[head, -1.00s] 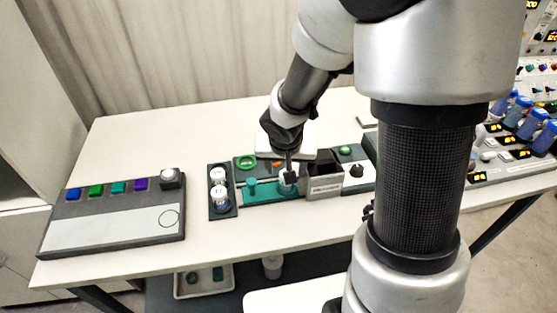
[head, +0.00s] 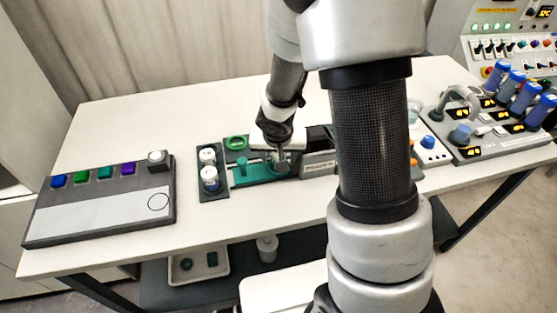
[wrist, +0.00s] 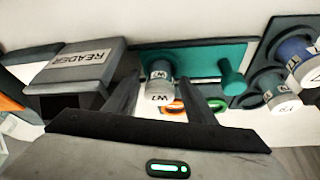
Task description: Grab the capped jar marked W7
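The jar marked W7 (wrist: 160,87) has a white cap and a teal lower part. It stands at the teal plate (wrist: 205,58) in the wrist view. My gripper (wrist: 160,80) is open, with one dark finger on each side of the jar and a visible gap on both sides. I cannot tell how deep the fingertips reach along the jar. In the head view my gripper (head: 278,158) is over the teal plate (head: 250,180), and it largely hides the jar.
A grey box marked READER (wrist: 75,67) stands close beside my gripper. A teal knob (wrist: 232,75) is on the other side. A dark rack (head: 222,190) holds other white-capped jars (head: 208,156). A button panel (head: 95,212) lies at the left. The table front is clear.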

